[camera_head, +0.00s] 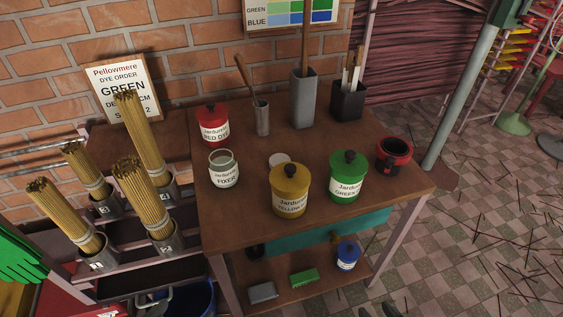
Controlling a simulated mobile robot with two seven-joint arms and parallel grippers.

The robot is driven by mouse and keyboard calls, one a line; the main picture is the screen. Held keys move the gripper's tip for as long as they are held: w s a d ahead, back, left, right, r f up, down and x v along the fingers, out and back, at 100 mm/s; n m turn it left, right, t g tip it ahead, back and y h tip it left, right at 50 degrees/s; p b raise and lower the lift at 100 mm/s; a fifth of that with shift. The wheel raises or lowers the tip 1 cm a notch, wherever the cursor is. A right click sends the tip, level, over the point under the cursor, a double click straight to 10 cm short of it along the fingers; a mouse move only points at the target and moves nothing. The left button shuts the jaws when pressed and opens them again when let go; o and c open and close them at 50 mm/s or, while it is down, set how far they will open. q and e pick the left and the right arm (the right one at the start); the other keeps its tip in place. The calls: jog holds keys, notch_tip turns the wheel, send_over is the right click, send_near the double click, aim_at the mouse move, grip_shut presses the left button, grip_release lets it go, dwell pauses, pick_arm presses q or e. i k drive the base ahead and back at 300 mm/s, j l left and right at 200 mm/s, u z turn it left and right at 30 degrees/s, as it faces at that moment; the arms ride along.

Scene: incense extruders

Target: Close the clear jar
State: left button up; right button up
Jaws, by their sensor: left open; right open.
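The clear jar (223,174), labelled FIXER, stands upright on the brown table, left of the yellow jar. Its mouth is uncovered and shows a pale rim. A pale round disc (279,159), which looks like a lid, lies flat on the table to the right of the clear jar and just behind the yellow jar, apart from the clear jar. Neither of my grippers is in view.
A yellow jar (290,193), green jar (347,179) and red jar (213,126) stand lidded on the table (247,222). A red-black pot (393,157) is at right. Tool holders (303,104) stand behind. Incense bundles (143,140) fill the left rack.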

aim_at(222, 164)
jog(key=i+l, duration=0.1)
jog(key=l, duration=0.85)
jog(key=i+l, duration=0.15)
jog(key=l, duration=0.3)
jog(key=u, duration=1.6)
